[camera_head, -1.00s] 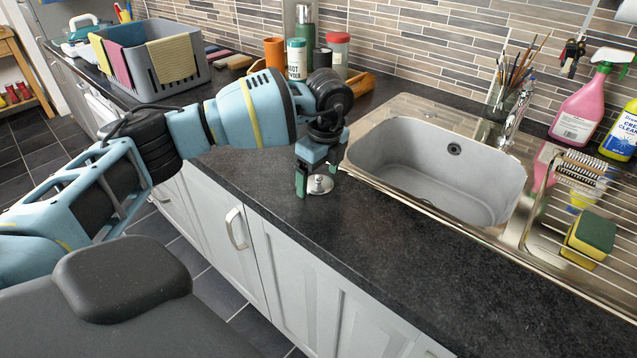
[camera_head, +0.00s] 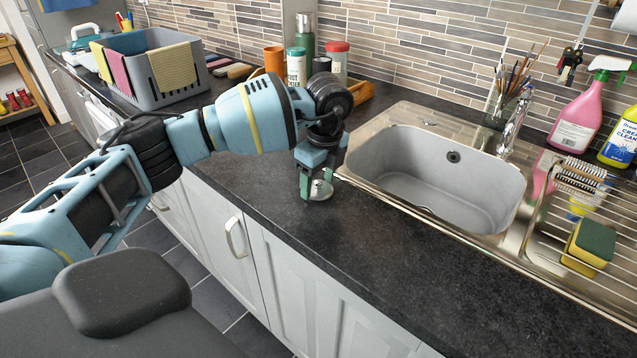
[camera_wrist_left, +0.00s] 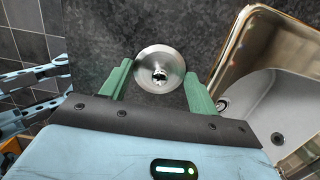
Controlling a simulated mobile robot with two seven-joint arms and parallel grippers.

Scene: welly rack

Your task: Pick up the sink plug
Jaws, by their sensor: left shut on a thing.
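The sink plug (camera_head: 321,190) is a small round silver disc with a raised knob, at the front of the dark worktop, left of the sink. My left gripper (camera_head: 316,184) reaches down over it and is shut on it. In the left wrist view, the plug (camera_wrist_left: 160,68) sits between the two green fingers of the left gripper (camera_wrist_left: 159,82), with its knob facing the camera. The fingers partly cover the plug in the head view. I cannot tell if it touches the worktop. My right gripper is out of view.
The grey sink (camera_head: 440,180) lies just right of the gripper. A sponge (camera_head: 590,245) rests on the draining rack. Several bottles and an orange cup (camera_head: 274,60) stand at the back, with a grey basket (camera_head: 150,70) farther left. The worktop's front right is clear.

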